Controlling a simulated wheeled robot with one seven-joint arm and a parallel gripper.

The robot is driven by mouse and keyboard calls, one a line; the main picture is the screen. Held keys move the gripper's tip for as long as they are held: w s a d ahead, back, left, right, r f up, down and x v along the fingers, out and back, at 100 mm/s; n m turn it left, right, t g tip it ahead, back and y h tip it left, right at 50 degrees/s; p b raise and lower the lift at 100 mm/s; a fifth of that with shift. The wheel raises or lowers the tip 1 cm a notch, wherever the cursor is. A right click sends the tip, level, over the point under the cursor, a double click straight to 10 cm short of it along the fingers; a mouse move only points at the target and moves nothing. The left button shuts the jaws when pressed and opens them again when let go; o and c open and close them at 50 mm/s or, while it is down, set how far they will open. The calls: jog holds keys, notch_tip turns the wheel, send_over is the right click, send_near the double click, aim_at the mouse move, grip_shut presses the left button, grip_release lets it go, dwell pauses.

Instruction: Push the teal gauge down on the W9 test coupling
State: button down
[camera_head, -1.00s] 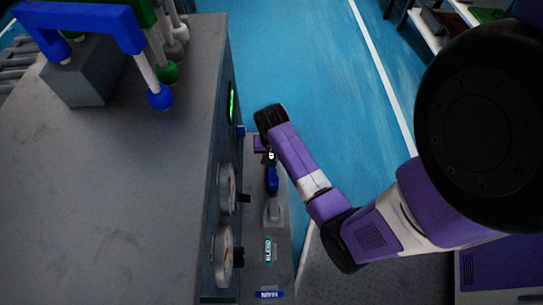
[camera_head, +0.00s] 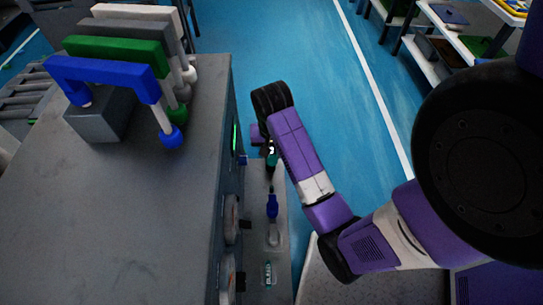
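A narrow grey ledge (camera_head: 256,240) runs along the right side of the grey test bench. A small dark teal piece (camera_head: 271,166) with a white spot above it shows at the ledge's far end, beside my arm. It may be the teal gauge, but it is too small and dark to be sure. My gripper (camera_head: 268,148) is at that far end, mostly hidden by my purple wrist. Its fingers cannot be made out, nor whether they touch the teal piece. I cannot read a W9 mark.
Dial gauges (camera_head: 231,219) stick out from the bench side. Coloured hoop handles (camera_head: 110,68) stand on the bench top (camera_head: 130,220). Blue floor (camera_head: 300,50) is clear beyond.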

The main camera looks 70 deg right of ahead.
jog(key=shift+r+p, duration=0.6)
jog(key=shift+r, duration=0.05)
jog(key=shift+r+p, duration=0.45)
jog(key=shift+p, duration=0.15)
jog(key=shift+r+p, duration=1.45)
jog(key=shift+p, duration=0.35)
